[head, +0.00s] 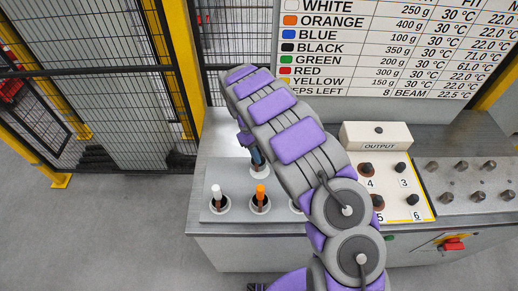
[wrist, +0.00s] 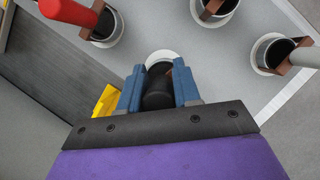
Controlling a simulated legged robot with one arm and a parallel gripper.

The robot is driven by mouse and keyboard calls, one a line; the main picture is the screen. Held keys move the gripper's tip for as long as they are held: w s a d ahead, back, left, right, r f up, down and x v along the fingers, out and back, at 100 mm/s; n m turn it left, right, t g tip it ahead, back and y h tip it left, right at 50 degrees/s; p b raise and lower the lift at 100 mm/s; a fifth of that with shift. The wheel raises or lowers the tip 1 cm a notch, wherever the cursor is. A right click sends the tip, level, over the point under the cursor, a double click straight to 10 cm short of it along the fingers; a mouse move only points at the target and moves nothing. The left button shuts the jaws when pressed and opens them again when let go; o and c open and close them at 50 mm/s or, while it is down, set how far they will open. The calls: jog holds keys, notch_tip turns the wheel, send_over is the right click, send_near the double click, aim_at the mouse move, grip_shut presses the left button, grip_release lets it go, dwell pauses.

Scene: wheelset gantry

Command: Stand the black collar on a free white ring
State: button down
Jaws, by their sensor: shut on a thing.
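The black collar (wrist: 158,90) is between the blue fingers of my gripper (wrist: 158,88) in the wrist view; the gripper is shut on it. A white ring (wrist: 160,56) shows just beyond the collar, partly covered by it; whether they touch I cannot tell. In the head view my gripper (head: 257,156) is low over the grey plate at the back, and my arm hides much of it. A white ring (head: 258,169) shows below it there. The collar itself is not clear in the head view.
Holders with a white peg (head: 217,191) and an orange peg (head: 260,192) stand on front rings. A red peg (wrist: 72,13) leans close by in the wrist view. The output box (head: 379,134) and numbered panel (head: 428,205) are at right. A mesh fence (head: 100,80) stands left.

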jog(key=shift+d+f, duration=0.45)
jog(key=shift+f, duration=0.3)
jog(key=shift+a, duration=0.1)
jog(key=shift+a, duration=0.3)
jog(key=shift+d, duration=0.35)
jog(key=shift+a+f, duration=0.25)
jog(key=shift+f, duration=0.1)
jog(key=shift+d+f, duration=0.1)
jog(key=shift+f, duration=0.4)
jog(key=c, duration=0.7)
grip_release()
